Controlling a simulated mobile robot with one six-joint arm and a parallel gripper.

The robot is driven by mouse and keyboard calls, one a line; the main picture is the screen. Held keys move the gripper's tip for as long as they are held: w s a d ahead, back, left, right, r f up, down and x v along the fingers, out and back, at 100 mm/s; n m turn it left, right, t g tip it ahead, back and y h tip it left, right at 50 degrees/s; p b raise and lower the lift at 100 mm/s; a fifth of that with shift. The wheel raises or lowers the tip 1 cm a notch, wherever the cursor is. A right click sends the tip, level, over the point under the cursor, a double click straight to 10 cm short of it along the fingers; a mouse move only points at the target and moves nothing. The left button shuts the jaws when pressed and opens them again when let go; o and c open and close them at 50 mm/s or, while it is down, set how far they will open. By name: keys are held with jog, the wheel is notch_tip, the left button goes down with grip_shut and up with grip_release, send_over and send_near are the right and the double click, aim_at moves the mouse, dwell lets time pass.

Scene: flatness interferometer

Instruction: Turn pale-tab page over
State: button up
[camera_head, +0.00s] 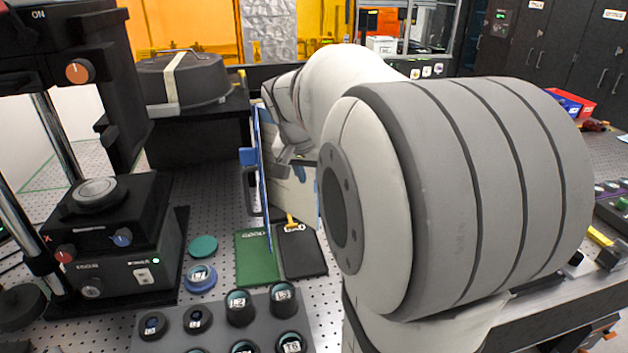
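A thin blue-edged panel (263,185) stands upright, seen nearly edge-on, left of my arm in the head view. A blue tab (247,156) sticks out from its left side, with a dark loop-shaped handle below it. A pale sheet-like surface (296,200) shows just right of the panel; I cannot tell whether it is a page of the same thing. No pale tab can be made out for certain. My gripper (287,152) is close to the panel and pale surface, partly hidden by my own arm. Whether its fingers are open or touch anything is unclear.
A green pad (257,262) and a black pad (303,254) lie below the panel. A grey holder (215,327) carries several labelled round pieces in front. A dark instrument (115,240) with a post stands at left. A covered round case (183,80) is behind.

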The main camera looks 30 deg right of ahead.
jog(key=v, duration=0.6)
jog(key=shift+s+f, duration=0.1)
